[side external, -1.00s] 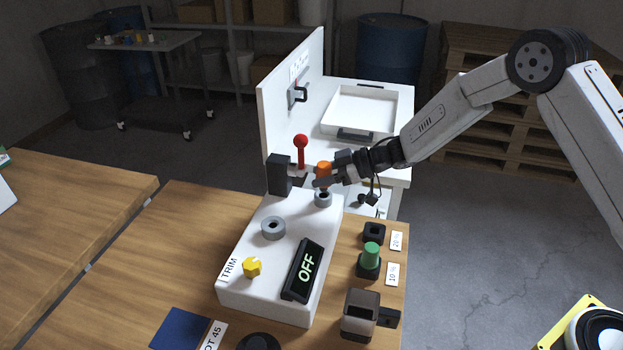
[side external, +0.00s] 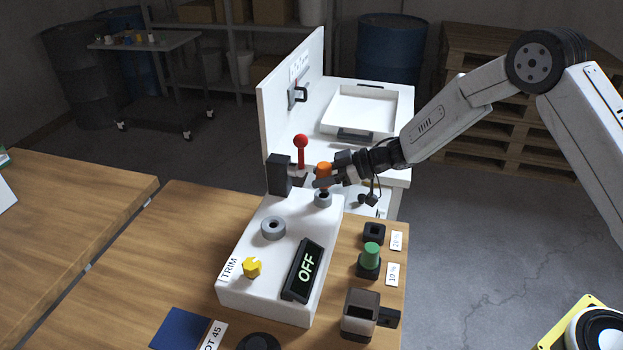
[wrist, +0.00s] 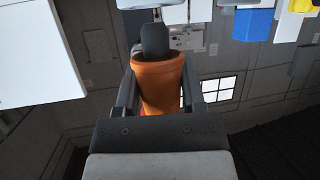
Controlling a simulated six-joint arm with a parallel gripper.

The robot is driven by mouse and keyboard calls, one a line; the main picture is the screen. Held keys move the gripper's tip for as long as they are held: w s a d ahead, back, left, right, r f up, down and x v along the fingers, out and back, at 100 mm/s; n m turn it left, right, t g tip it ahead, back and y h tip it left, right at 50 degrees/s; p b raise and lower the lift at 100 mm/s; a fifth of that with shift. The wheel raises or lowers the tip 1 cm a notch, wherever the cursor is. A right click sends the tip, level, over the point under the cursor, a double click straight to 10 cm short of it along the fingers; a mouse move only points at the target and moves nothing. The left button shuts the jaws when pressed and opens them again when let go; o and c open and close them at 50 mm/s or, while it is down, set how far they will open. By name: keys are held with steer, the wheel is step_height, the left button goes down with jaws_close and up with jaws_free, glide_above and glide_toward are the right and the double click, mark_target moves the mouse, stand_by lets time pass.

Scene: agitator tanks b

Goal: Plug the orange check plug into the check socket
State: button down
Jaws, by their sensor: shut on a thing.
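The orange check plug (side external: 324,169) is held in my gripper (side external: 327,181), whose fingers are shut on its sides. In the wrist view the plug (wrist: 160,85) sits between the two fingers, with a dark grey end pointing away. In the side view the plug is just above a grey ring socket (side external: 323,200) at the far end of the white console. The fingers hide its lower end, so I cannot tell whether it touches the ring. A second grey ring socket (side external: 273,229) stands nearer on the console and is empty. No label shows which ring is the check socket.
A red-knobbed lever (side external: 301,143) on a black block stands close left of the plug. The white console (side external: 240,287) carries a yellow knob (side external: 252,267) and an OFF display (side external: 304,270). A green plug (side external: 371,256) and an empty black socket (side external: 374,232) are at right.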

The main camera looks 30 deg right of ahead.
steer(key=shift+f, duration=1.5)
steer(key=shift+c, duration=0.5)
jaws_free()
steer(key=shift+d, duration=0.1)
steer(key=v, duration=0.7)
steer(key=shift+s+d+r, duration=0.15)
steer(key=shift+s+d, duration=0.05)
